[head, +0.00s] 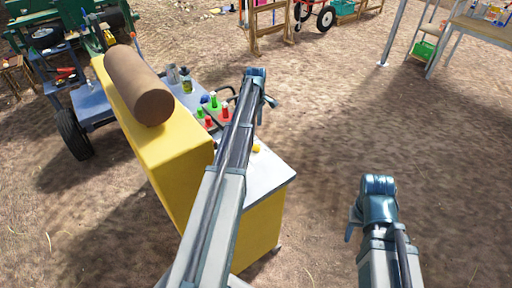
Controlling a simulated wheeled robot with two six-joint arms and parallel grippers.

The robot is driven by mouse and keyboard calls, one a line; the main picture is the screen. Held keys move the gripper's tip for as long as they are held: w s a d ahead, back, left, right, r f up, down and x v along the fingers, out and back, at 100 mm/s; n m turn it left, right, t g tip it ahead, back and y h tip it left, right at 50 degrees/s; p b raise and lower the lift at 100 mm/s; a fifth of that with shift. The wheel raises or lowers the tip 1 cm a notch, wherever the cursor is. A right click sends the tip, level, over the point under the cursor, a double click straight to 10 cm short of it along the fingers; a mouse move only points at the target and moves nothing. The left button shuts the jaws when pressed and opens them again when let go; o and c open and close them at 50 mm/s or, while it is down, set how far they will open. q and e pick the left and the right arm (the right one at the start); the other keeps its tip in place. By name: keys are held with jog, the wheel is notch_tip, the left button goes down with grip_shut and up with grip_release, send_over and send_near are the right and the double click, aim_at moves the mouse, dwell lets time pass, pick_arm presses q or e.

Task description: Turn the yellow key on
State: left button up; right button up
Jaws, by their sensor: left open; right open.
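A small yellow piece (256,148), possibly the yellow key, shows on the grey top of the yellow machine (262,222), just right of my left arm. My arm hides part of it and its position cannot be read. My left gripper (262,102) is open and hangs beyond the panel's right edge, farther from me than the yellow piece and apart from it. My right gripper (352,222) is open and empty over bare ground, right of the machine. Its fingers are mostly hidden behind the wrist.
Red and green pieces (214,105) stand on the machine's top left of my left arm. A brown cylinder (138,85) lies on the tall yellow housing. A bottle (186,80) stands behind it. A workbench (482,30) is at the far right. The ground (340,110) between is clear.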

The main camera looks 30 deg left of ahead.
aim_at(256, 145)
pick_arm(q)
notch_tip(256, 145, down, 13)
jog(key=b, duration=1.2)
jog(key=shift+r, duration=0.1)
jog(key=shift+c, duration=0.3)
